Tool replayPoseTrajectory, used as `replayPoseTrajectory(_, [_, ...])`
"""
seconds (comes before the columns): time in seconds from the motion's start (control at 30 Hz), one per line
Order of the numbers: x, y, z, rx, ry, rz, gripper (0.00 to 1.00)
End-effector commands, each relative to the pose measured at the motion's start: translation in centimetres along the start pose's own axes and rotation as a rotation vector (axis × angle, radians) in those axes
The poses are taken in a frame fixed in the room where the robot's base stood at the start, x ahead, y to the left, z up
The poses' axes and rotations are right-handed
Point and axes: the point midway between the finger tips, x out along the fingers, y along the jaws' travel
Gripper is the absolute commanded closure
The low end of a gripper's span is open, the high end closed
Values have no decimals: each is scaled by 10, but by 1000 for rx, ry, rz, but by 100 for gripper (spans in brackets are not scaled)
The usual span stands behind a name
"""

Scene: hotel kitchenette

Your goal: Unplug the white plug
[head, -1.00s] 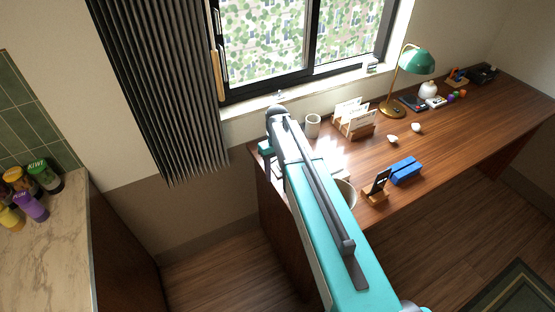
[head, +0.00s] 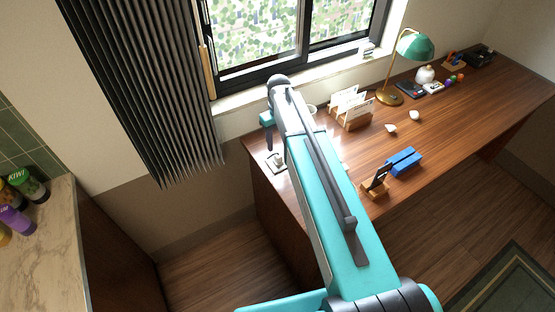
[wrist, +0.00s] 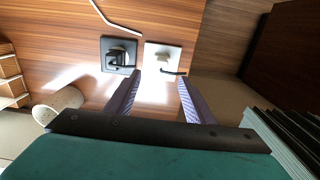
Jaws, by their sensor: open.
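In the wrist view a white plate (wrist: 160,57) lies on the wood surface with a pale, round plug-like piece (wrist: 162,62) on it. A short dark line runs along its lower edge. Beside it on the left is a dark square plate (wrist: 118,55) with a black plug (wrist: 116,57). My gripper (wrist: 158,92) is open and empty, its two fingers apart and pointing toward the white plate. In the head view my gripper (head: 269,138) hangs above the desk's left end, near a small pale plate (head: 277,161). My arm hides part of the desk there.
The desk (head: 440,120) carries a card holder (head: 351,108), a lamp (head: 414,48), a blue block (head: 404,161) and a phone stand (head: 376,182). A pale cup (wrist: 60,103) is left of the fingers. A grey curtain (head: 150,90) hangs left of the gripper.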

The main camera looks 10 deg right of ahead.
Motion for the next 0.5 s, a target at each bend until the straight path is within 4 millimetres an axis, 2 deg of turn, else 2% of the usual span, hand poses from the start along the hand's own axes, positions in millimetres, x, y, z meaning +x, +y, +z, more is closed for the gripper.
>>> replayPoseTrajectory(0.27, [15,-3,-1,-3,-1,0,52])
replayPoseTrajectory(0.5, [38,-3,-1,-4,0,0,52])
